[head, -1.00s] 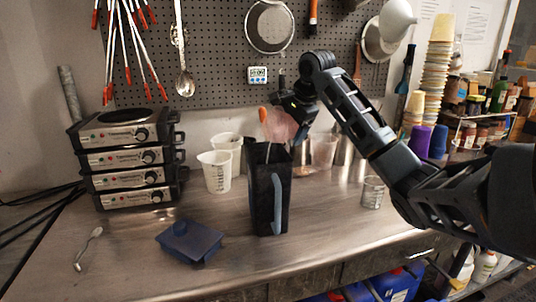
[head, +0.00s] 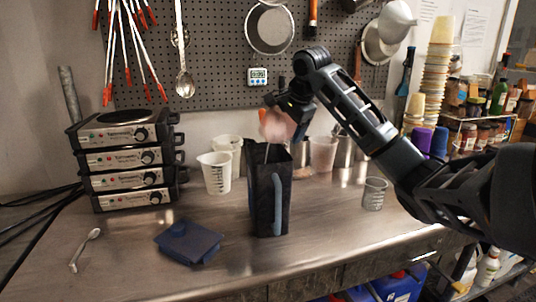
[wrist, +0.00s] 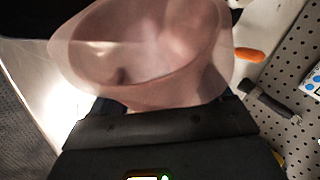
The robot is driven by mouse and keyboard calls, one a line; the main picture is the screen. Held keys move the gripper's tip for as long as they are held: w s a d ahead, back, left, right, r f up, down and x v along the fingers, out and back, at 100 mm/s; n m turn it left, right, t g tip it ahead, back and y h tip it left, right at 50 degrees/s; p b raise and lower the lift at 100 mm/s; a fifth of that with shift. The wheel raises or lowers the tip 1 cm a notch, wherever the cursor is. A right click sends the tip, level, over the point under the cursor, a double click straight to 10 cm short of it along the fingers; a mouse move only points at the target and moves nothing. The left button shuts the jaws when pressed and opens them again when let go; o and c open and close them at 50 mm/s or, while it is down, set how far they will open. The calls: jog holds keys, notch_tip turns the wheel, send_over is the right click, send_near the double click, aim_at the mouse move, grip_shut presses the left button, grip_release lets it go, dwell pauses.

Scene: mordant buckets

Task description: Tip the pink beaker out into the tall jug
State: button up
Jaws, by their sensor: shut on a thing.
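The pink beaker (head: 277,126) is translucent and tilted, held over the mouth of the tall jug. The tall jug (head: 259,200) is black with a blue-grey handle and stands upright on the bench. A thin pale streak runs below the beaker at the jug's opening; I cannot tell for sure that it is liquid. My gripper (head: 290,108) is shut on the beaker. In the wrist view the beaker (wrist: 150,60) shows its wide mouth and pinkish inside, with my gripper (wrist: 160,115) across its near side. The jug's inside is hidden.
White measuring cups (head: 217,173) stand behind and left of the jug. A blue lidded box (head: 189,243) lies front left, near a spoon (head: 84,250). Stacked hot plates (head: 125,160) stand at the left. A small grey cup (head: 374,193) stands right, with clear bench around it.

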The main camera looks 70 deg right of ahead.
jog(key=shift+w+a+r+h, duration=0.1)
jog(key=shift+a+r+h, duration=0.15)
jog(key=shift+r+h, duration=0.35)
dwell(0.7)
jog(key=shift+s+d+f+y, duration=0.2)
jog(key=shift+d+f+y, duration=0.1)
jog(key=shift+f+y, duration=0.25)
jog(key=y+p, duration=0.1)
jog(key=p, duration=0.2)
jog(key=shift+d+f, duration=0.15)
jog(key=shift+d, duration=0.25)
jog(key=shift+s+d+t+y+p, duration=0.15)
jog(key=shift+t+y+p, duration=0.3)
jog(key=shift+p, duration=0.8)
jog(key=shift+f+m+y+b, duration=0.3)
jog(key=shift+f, duration=0.05)
